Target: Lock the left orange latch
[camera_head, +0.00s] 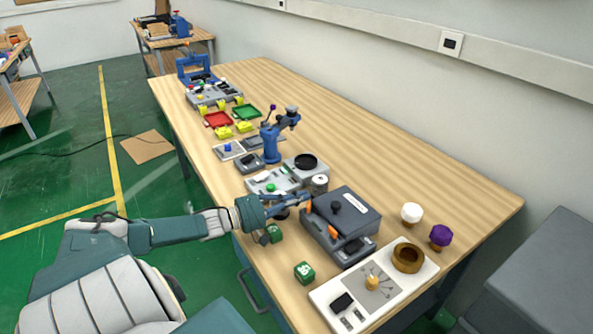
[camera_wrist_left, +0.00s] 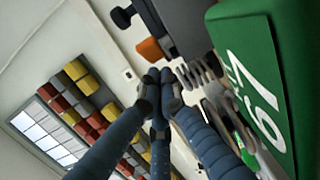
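The dark grey box (camera_head: 348,212) with a black knob on its lid stands on the table. Two orange latches are on its front face: the left latch (camera_head: 308,207) and the right latch (camera_head: 334,232). My left gripper (camera_head: 303,198) is at the box's left front corner, close to the left latch; contact cannot be told. In the left wrist view its fingers (camera_wrist_left: 164,77) come together at the tips with nothing visible between them. An orange latch (camera_wrist_left: 151,50) shows just beyond the fingertips, beside the dark box (camera_wrist_left: 185,25). My right gripper is not in view.
Another green cube (camera_head: 304,272) lies nearer. A white board (camera_head: 330,290) stands in front of the box.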

